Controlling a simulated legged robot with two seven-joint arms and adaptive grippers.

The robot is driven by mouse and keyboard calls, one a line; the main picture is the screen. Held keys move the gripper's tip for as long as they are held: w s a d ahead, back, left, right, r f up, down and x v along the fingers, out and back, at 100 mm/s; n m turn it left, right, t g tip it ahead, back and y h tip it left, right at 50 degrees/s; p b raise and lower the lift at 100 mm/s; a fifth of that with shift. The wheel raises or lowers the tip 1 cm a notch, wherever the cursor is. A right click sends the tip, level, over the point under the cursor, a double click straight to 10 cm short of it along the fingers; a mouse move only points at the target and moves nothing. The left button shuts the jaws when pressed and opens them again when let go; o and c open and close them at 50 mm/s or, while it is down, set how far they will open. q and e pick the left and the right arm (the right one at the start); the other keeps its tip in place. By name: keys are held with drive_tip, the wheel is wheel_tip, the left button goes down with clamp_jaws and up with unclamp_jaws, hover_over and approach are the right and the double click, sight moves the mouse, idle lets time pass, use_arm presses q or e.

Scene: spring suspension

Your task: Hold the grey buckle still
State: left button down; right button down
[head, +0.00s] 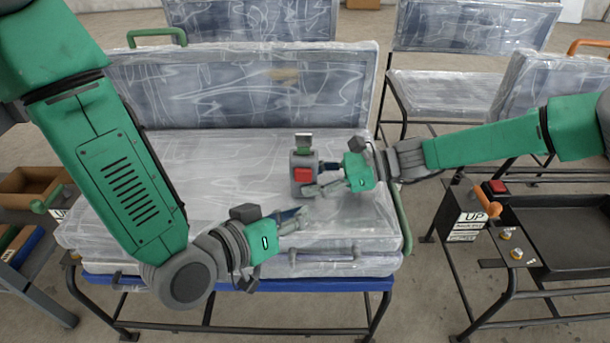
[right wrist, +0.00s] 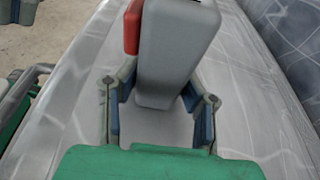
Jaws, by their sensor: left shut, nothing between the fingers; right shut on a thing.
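The grey buckle (head: 303,160) with a red button stands upright above the plastic-wrapped seat in the head view. My right gripper (head: 322,178) is shut on the buckle from the right. In the right wrist view the buckle (right wrist: 170,55) stands between the blue-padded fingers (right wrist: 155,105), its red button at the left. My left gripper (head: 304,214) is shut and empty, low over the seat and below the buckle in the head view, apart from it.
The wrapped seat (head: 200,165) has a tall backrest (head: 240,85) behind and a blue-edged frame below. A black tray stand (head: 565,245) with an orange lever and UP label is at the right. A cart with a brown box (head: 30,183) is at the left. More wrapped seats stand behind.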

drive_tip(key=c, duration=1)
unclamp_jaws()
drive_tip(key=shift+o, duration=0.2)
